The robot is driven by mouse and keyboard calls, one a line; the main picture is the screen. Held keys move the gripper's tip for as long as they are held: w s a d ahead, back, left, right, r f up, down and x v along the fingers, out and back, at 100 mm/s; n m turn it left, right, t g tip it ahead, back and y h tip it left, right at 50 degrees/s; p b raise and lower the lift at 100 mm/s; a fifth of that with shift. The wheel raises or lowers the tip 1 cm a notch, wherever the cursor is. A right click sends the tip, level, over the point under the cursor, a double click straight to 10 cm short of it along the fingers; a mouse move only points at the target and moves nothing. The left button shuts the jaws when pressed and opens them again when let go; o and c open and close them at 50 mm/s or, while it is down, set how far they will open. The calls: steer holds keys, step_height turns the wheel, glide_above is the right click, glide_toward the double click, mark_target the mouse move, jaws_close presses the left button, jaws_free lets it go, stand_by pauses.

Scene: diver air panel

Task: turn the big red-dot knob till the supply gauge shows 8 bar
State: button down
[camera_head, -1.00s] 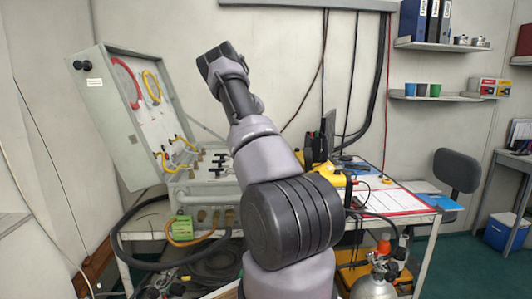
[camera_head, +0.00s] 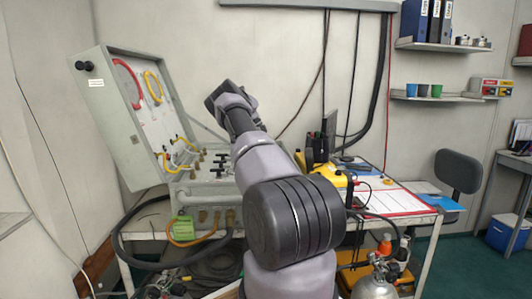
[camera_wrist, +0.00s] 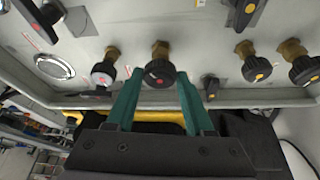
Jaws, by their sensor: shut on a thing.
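The big red-dot knob (camera_wrist: 158,66) is a black knob on a brass stem, in the upper middle of the wrist view. My gripper (camera_wrist: 157,84) has its two teal fingers on either side of this knob and is shut on it. A round white-faced gauge (camera_wrist: 54,67) is to the left of it in the wrist view; its reading is too small to tell. In the head view the panel box (camera_head: 120,130) stands open at the left, and my arm hides my gripper and the knob.
Another red-dot knob (camera_wrist: 103,73) is close left of the held one. A small black knob (camera_wrist: 210,87) is close right, and yellow-dot knobs (camera_wrist: 256,67) lie farther right. A yellow device (camera_head: 322,176) stands right of the panel on the table.

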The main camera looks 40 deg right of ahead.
steer(key=shift+w+d+m+g+y, duration=0.1)
steer(key=shift+m+g+y, duration=0.4)
steer(key=shift+m, duration=1.4)
steer(key=shift+c, duration=1.4)
jaws_free()
